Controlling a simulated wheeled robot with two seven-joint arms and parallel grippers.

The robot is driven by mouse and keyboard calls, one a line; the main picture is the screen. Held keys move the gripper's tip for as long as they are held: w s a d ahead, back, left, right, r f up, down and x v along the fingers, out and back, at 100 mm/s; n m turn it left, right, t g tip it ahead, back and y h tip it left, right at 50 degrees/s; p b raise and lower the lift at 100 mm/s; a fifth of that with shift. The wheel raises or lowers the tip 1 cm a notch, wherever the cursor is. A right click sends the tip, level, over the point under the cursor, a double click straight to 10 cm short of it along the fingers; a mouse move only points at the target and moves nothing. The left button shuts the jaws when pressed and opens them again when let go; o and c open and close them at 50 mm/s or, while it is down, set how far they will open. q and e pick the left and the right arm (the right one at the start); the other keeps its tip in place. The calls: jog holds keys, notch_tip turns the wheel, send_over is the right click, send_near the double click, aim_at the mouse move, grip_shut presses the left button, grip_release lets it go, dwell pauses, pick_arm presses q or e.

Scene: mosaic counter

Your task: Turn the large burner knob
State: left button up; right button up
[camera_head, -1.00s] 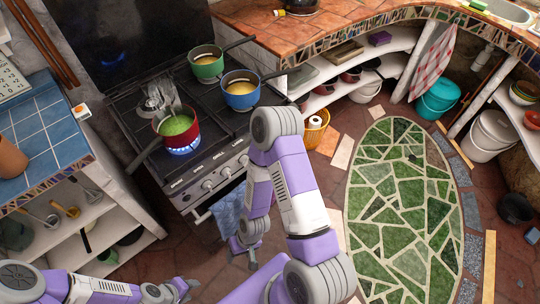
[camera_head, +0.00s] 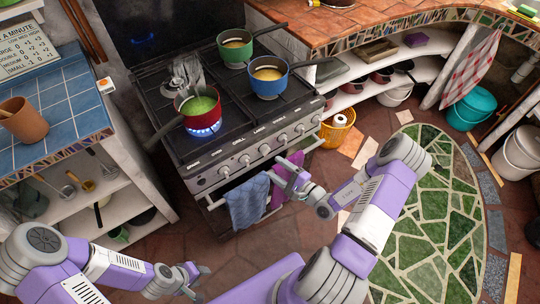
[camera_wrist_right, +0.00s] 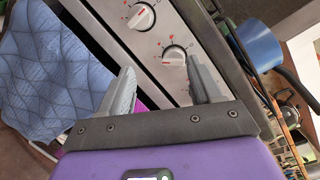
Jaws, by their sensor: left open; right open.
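The stove's front panel (camera_head: 258,152) carries a row of round knobs with small labels; I cannot surely read which one is the large burner's. My right gripper (camera_head: 285,176) is open in front of the panel, by the towels. In the right wrist view, its fingers (camera_wrist_right: 159,62) are apart and empty. One white-faced knob (camera_wrist_right: 173,56) with a red mark shows beyond and between the fingertips, with no visible contact. A second knob (camera_wrist_right: 141,17) is above it. My left gripper (camera_head: 198,280) is open and empty at the lower left, away from the stove.
A red pot (camera_head: 200,108) of green food sits over a lit blue flame. A green pot (camera_head: 236,48) and a blue pot (camera_head: 268,78) stand behind. A blue towel (camera_head: 246,202) and a purple towel (camera_head: 284,180) hang on the oven rail below the knobs.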

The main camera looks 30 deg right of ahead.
aim_at(265, 150)
jog(key=w+h+b, duration=0.1)
jog(key=w+b, duration=0.1)
jog(key=w, duration=0.5)
jog(key=shift+w+d+m+t+h, duration=0.25)
jog(key=shift+d+m+t+h, duration=0.05)
jog(key=shift+c, duration=0.4)
jog(key=shift+r, duration=0.1)
jog(key=c, duration=0.9)
